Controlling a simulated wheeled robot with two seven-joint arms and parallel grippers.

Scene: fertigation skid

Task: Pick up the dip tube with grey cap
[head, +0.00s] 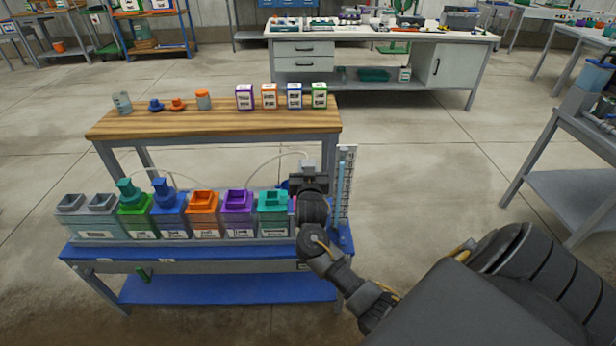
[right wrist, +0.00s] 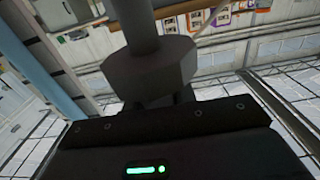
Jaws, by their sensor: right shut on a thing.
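My right gripper (head: 308,181) is at the right end of the row of tanks, just beside the teal tank. In the right wrist view it is shut on a dark grey faceted cap (right wrist: 150,72), with a grey tube (right wrist: 139,22) running up out of the picture from it. This looks like the dip tube with grey cap. In the head view the gripper mostly hides it, and its lower end cannot be made out. My left gripper is not in view.
A gauge column (head: 345,188) stands close to the right of the gripper. Teal (head: 273,214), purple (head: 238,214) and orange (head: 202,216) tanks stand left of it on the blue bench (head: 200,252). A wooden shelf (head: 215,124) behind holds bottles and caps. A thin hose (head: 270,157) arches nearby.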

